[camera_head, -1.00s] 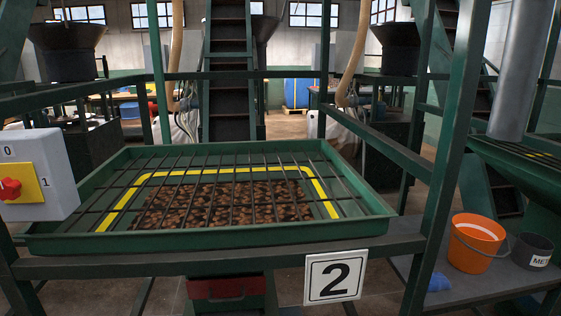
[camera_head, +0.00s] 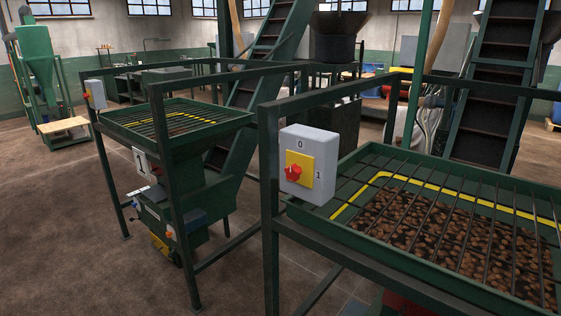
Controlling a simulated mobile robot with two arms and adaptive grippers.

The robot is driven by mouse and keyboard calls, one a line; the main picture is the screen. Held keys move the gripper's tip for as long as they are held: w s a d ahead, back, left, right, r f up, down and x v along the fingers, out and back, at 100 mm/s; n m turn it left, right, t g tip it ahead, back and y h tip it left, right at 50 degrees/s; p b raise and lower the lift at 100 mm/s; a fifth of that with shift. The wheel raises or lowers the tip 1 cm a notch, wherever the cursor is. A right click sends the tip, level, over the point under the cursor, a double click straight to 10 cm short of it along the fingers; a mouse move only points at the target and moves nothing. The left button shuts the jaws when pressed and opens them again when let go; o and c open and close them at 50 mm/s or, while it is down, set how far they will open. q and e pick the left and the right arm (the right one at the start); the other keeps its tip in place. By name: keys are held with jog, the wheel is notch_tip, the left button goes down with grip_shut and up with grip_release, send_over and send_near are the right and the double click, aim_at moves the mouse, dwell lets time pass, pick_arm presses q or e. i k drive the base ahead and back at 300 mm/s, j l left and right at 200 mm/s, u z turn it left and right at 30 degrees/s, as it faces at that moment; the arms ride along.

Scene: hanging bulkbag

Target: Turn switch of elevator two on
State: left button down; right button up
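The switch box (camera_head: 308,150) is a pale grey box with a yellow plate and a red knob (camera_head: 292,172). It is fixed to the green frame at the left of the near hopper. It has a 0 at the top and a 1 at the right; the knob's exact setting is too small to tell. The near hopper (camera_head: 400,258) has a bar grid over brown beans or nuts. Its number sign is out of this view now; a sign with 2 shows below this hopper in the earlier frame. Neither of my grippers is in view.
A second hopper (camera_head: 212,118) with a sign 1 (camera_head: 145,163) and its own switch box (camera_head: 95,93) stands further left. Green frame posts (camera_head: 269,210) stand in front. Brown floor (camera_head: 60,230) is open at the left.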

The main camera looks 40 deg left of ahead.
aim_at(293, 172)
jog(key=u, duration=0.9)
